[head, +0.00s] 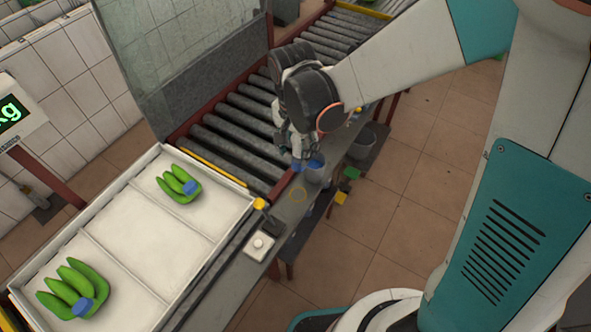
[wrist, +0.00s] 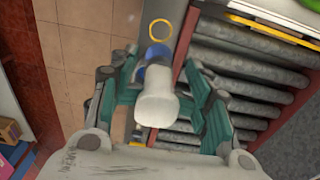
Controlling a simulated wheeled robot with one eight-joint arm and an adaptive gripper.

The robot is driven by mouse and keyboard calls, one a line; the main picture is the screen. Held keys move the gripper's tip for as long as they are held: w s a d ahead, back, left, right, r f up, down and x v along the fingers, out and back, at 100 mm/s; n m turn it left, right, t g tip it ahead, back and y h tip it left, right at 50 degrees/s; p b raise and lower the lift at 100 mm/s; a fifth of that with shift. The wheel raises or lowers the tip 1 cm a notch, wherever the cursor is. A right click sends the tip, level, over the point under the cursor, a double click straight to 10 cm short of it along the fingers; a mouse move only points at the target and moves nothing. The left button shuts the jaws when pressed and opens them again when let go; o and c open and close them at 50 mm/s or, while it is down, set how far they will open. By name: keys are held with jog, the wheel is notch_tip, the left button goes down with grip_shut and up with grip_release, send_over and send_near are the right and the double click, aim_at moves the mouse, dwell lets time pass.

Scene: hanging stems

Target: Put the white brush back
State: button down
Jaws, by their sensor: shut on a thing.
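The white brush (wrist: 157,98) is between my fingers in the wrist view, its pale end toward the camera and a blue part (wrist: 157,52) at its far end. My gripper (wrist: 160,78) is shut on it. In the head view my gripper (head: 299,148) is over the grey ledge beside the rollers, with blue showing at its tip (head: 316,161). Whether the brush touches the ledge is unclear.
A roller conveyor (head: 232,137) runs beside the ledge (head: 287,213). A white tray (head: 151,226) holds two bunches of green bananas (head: 179,184). A small white button box (head: 260,245) sits nearer on the ledge.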

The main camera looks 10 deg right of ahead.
aim_at(295, 158)
notch_tip(295, 158, down, 16)
jog(key=b, duration=0.9)
jog(key=shift+r+b, duration=0.2)
jog(key=shift+b, duration=0.1)
jog(key=shift+f, duration=0.2)
jog(key=c, duration=0.5)
grip_release()
jog(key=shift+r, duration=0.2)
jog(key=r+p, duration=0.4)
jog(key=r, duration=0.2)
jog(key=r+p, duration=0.4)
jog(key=r, duration=0.2)
jog(key=shift+s+a, duration=0.15)
jog(key=shift+s, duration=0.05)
